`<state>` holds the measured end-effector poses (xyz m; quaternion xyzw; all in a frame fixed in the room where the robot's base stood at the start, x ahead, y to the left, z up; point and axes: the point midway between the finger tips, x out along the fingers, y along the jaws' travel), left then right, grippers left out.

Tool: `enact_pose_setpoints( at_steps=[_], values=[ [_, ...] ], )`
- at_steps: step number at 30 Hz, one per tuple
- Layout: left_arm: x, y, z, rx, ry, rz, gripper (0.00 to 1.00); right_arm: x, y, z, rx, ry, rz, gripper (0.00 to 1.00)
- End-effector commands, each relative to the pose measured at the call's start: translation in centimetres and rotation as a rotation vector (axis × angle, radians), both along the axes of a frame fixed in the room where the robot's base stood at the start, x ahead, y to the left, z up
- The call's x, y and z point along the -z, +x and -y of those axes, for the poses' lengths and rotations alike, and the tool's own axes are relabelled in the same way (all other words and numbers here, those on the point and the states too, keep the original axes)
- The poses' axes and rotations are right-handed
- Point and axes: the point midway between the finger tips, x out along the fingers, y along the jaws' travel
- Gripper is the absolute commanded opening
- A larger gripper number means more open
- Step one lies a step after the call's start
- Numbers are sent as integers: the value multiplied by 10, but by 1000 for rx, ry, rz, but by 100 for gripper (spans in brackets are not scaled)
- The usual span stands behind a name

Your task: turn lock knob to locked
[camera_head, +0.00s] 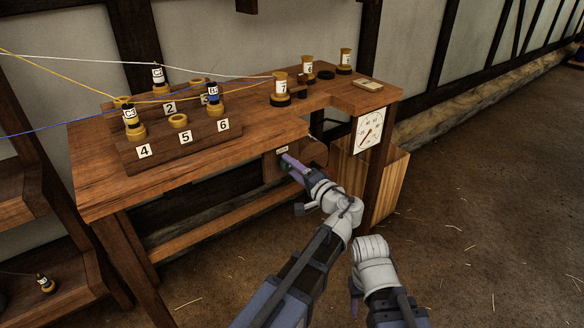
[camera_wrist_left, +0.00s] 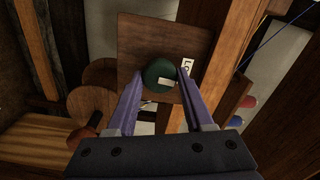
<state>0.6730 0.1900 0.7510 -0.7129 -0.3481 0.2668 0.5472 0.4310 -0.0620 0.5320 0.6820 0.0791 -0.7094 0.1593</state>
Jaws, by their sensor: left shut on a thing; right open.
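The lock knob (camera_wrist_left: 159,71) is a dark green disc with a pale bar on it, mounted on a square brown wooden plate (camera_wrist_left: 140,40) in the left wrist view. The bar lies nearly level, slightly tilted. A white label, partly hidden, is beside the knob on the plate's right. My left gripper (camera_wrist_left: 160,88) is shut on the knob, one purple finger at each side. In the head view my left gripper (camera_head: 287,162) reaches under the bench front and hides most of the knob. My right gripper (camera_head: 354,286) hangs low, away from the bench, its fingers mostly hidden behind the wrist.
The wooden bench (camera_head: 100,188) carries a numbered block (camera_head: 190,142) with spools and coloured cords. A dial (camera_head: 369,131) hangs on its right end, near a wooden bin (camera_head: 385,185). The floor (camera_head: 480,220) to the right is clear except for straw.

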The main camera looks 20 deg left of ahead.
Motion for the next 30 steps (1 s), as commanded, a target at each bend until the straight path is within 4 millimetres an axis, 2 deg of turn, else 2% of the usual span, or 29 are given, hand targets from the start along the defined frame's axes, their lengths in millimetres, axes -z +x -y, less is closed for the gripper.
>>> enact_pose_setpoints(
  at_steps=[9, 24, 25, 30],
  values=[
    [1, -1, 0, -1, -58, 70, 0, 0, 0, 0, 0, 0, 0, 50],
    [1, -1, 0, -1, -67, 81, 0, 0, 0, 0, 0, 0, 0, 50],
    [1, -1, 0, -1, -67, 81, 55, 0, 0, 0, 0, 0, 0, 50],
    [0, -1, 0, 0, -66, 81, 74, 0, 0, 0, 0, 0, 0, 50]
  ],
)
